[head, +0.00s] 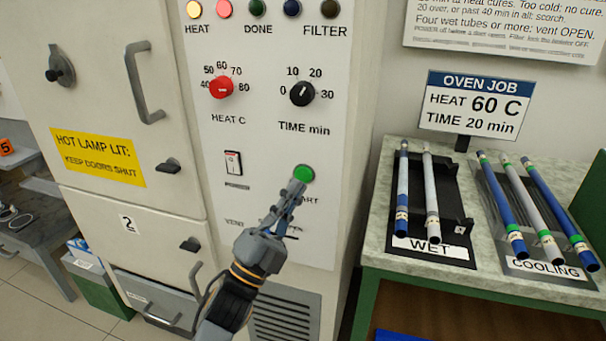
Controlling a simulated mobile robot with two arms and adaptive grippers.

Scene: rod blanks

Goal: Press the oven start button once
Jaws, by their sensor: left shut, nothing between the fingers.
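The green start button (303,173) is on the lower right of the oven's pale control panel (262,140). My left gripper (298,186) is shut and empty, its fingertips just below the button in the picture. I cannot tell whether they touch it. The gripper partly hides the label under the button. The heat knob (221,88) is red and the time knob (302,93) is black. The HEAT lamp (194,9) and the red lamp (224,9) beside it look lit. My right gripper is not in view.
A sign (474,104) reads HEAT 60 C, TIME 20 min. Right of the oven, a counter (385,240) bears a WET rack (452,190) with two rods and a COOLING rack (500,228) with three. Oven door handles (143,85) stick out at the left.

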